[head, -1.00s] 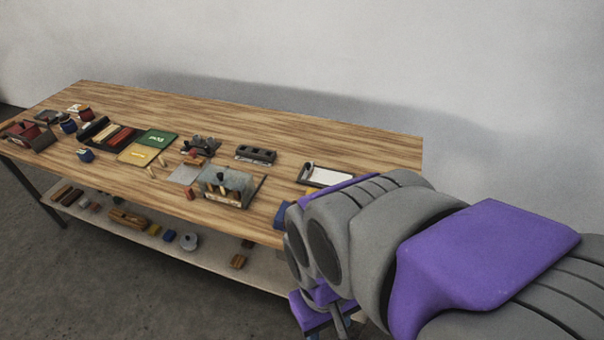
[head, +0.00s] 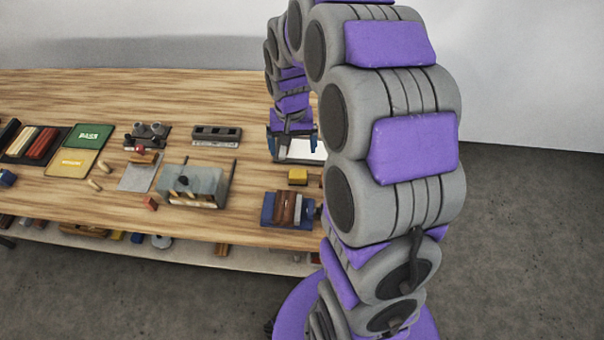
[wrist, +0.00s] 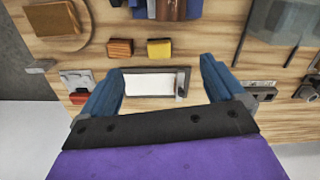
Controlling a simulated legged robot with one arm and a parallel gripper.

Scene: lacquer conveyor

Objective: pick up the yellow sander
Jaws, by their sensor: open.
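The yellow sander (head: 298,176) is a small yellow block on the wooden table, between the blue tray and the white-centred frame. It also shows in the wrist view (wrist: 159,49), upper centre, beyond the fingertips. My gripper (head: 292,149) is open with blue fingers, above the white-centred frame and behind the sander in the head view. In the wrist view my gripper (wrist: 161,74) has nothing between its fingers but the view of the frame below. The sander is apart from both fingers.
A brown block (wrist: 120,48) lies close beside the sander. The blue tray (head: 268,209) holds upright brown and grey pieces. The white-centred frame (wrist: 150,83) lies beneath my fingers. A grey-walled box (head: 184,180) stands to the left.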

